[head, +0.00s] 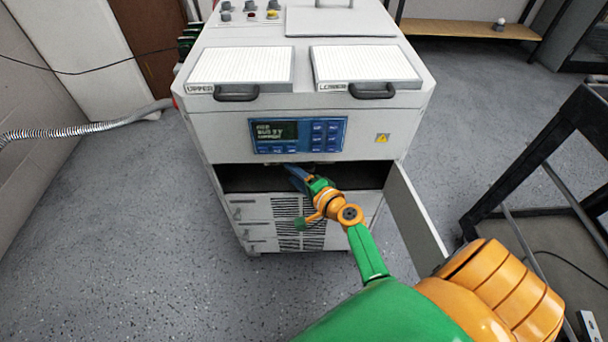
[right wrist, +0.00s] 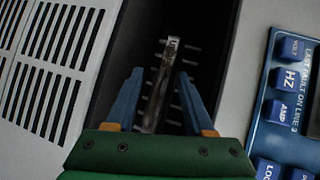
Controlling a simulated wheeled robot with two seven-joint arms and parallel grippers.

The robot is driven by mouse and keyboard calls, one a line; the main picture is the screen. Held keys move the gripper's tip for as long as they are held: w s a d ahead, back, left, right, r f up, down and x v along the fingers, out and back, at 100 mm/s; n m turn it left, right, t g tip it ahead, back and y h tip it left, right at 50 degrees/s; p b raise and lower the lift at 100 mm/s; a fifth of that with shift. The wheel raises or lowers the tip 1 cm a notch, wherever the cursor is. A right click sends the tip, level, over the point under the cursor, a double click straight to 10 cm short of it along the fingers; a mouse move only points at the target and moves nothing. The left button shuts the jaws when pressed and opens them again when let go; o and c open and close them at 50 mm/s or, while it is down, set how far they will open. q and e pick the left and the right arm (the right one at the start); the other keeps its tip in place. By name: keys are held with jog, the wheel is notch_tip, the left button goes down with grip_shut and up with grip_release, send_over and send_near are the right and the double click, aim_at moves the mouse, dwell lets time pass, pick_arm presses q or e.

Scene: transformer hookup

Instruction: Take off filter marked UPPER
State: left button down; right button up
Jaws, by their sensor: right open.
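The filter marked UPPER (head: 240,67) is a white ribbed panel lying on the left of the cabinet top, with a dark handle (head: 236,95) at its front edge. Beside it on the right lies a like panel, the filter marked LOWER (head: 365,65), with its own dark handle (head: 371,93). My right gripper (head: 296,176) is below the control panel, reaching into the cabinet's open bay, away from both filters. In the right wrist view its blue fingers (right wrist: 160,74) are apart, with a narrow labelled strip (right wrist: 165,68) deeper in the bay between them. My left gripper is out of view.
The white cabinet (head: 220,143) has a blue control panel (head: 298,135) and an open door (head: 411,215) right of the bay. A dark-framed cart (head: 520,165) stands at the right. A hose (head: 60,132) runs at the left.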

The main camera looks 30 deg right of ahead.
jog(key=shift+w, duration=0.35)
grip_shut()
dwell(1.6)
